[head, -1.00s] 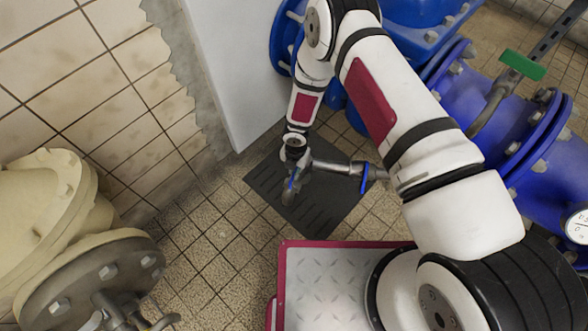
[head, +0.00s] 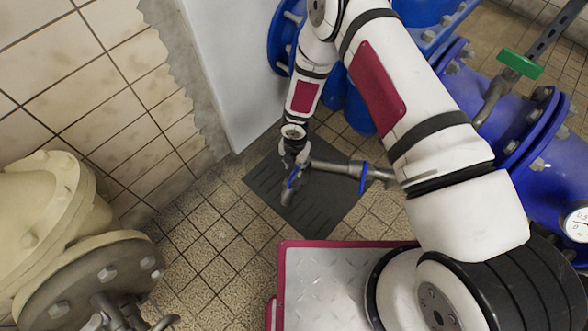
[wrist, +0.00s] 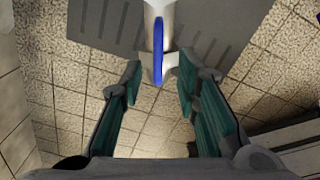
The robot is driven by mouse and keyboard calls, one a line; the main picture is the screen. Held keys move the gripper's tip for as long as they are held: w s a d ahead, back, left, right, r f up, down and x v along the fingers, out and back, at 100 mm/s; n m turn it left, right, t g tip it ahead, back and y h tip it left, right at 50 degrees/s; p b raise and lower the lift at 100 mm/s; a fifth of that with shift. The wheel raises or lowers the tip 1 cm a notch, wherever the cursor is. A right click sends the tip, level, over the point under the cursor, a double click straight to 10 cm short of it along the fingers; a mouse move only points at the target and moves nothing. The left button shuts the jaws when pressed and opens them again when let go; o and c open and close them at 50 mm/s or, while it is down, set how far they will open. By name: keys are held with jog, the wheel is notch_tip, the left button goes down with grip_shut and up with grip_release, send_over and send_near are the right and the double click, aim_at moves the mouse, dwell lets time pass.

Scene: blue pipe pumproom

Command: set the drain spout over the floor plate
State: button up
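The drain spout (head: 287,194) is a grey metal pipe end with a blue lever, on a horizontal grey pipe (head: 335,168) coming from the right. In the head view it appears in front of the dark slotted floor plate (head: 335,203); its height above the plate is hard to judge. My gripper (head: 294,160) is close above the spout, pointing down. In the wrist view the fingers (wrist: 159,72) are spread, with the pale spout (wrist: 148,68) and its blue lever (wrist: 158,45) between the fingertips. Contact cannot be told. The floor plate (wrist: 110,22) lies beyond.
A white pillar (head: 235,70) rises just behind the plate. A cream flanged pipe (head: 50,215) is at left. Tiled floor (head: 215,240) between is clear.

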notch_tip(320, 180, up, 8)
jog(key=shift+r, duration=0.1)
dwell(0.6)
